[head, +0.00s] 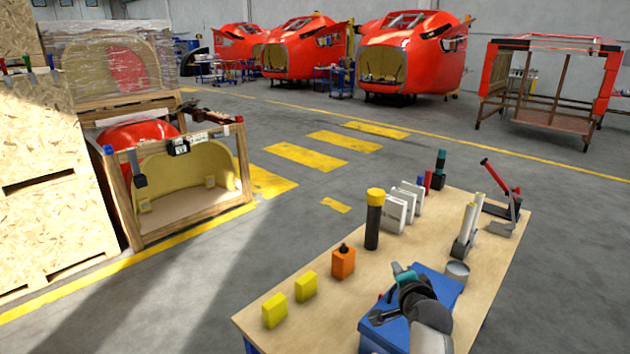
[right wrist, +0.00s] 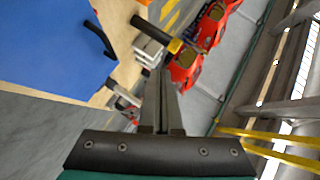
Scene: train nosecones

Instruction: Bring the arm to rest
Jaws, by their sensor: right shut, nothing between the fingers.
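My right gripper (head: 375,317) comes in from the bottom of the head view, in front of a blue box on the table's near side. Its two grey fingers also show in the right wrist view (right wrist: 159,75), pressed together with nothing between them. The dark finger mount crosses the lower part of that view. My left gripper and left arm are not in the head view.
The wooden table (head: 310,305) carries the blue box (head: 440,284), yellow blocks (head: 275,310), an orange bottle (head: 343,262), a yellow-capped black cylinder (head: 373,222) and a grey can (head: 457,273). Crates (head: 133,222) stand left. Open floor (head: 225,285) lies between.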

